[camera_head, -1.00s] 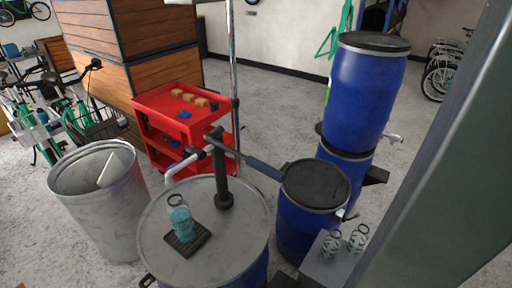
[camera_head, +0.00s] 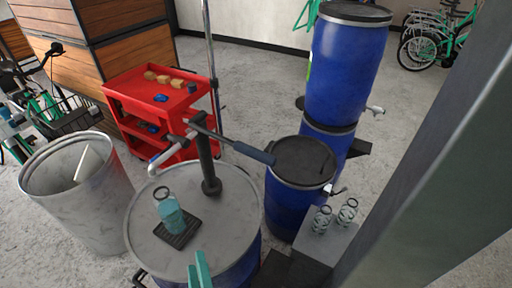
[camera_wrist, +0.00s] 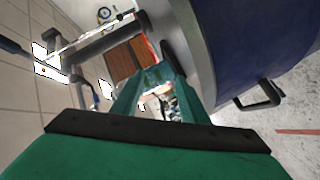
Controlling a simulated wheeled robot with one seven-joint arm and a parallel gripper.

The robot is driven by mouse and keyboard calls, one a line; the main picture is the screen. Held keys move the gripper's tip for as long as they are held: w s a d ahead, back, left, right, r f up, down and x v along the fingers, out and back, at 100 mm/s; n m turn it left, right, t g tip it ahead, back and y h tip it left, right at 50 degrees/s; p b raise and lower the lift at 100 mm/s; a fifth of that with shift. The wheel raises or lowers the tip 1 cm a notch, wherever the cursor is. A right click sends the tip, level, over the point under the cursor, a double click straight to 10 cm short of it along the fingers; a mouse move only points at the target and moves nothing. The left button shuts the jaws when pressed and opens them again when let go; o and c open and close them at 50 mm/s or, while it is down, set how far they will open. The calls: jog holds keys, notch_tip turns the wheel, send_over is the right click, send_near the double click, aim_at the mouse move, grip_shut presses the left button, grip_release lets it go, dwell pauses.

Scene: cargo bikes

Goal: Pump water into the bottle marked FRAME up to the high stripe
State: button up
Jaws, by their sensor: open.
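A teal-tinted bottle (camera_head: 170,216) with a ring on top stands on a black grate (camera_head: 177,236) on the drum lid (camera_head: 150,243). Its marking and stripes are too small to read. My gripper (camera_head: 201,262) shows at the bottom, in front of the drum, apart from bottle and pump. In the wrist view its green fingers (camera_wrist: 158,92) are apart and empty.
Two clear bottles (camera_head: 321,220) (camera_head: 347,212) stand on a grey box (camera_head: 325,245) at right. A metal bin (camera_head: 75,205) is left of the drum. A red cart (camera_head: 165,105) stands behind. Blue barrels (camera_head: 344,70) (camera_head: 295,205) and a dark post (camera_head: 430,160) bound the right.

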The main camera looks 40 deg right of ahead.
jog(key=w+d+r+h, duration=0.3)
jog(key=w+d+r, duration=0.1)
jog(key=r, duration=0.1)
jog(key=m+g+h, duration=0.4)
jog(key=g+h, duration=0.4)
jog(key=h, duration=0.1)
send_near(246, 154)
jog(key=x, duration=0.4)
jog(key=shift+w+d, duration=0.1)
jog(key=shift+d, duration=0.05)
jog(key=x, duration=1)
jog(key=shift+d, duration=0.35)
jog(key=shift+w+f, duration=0.1)
jog(key=shift+w, duration=0.05)
grip_shut()
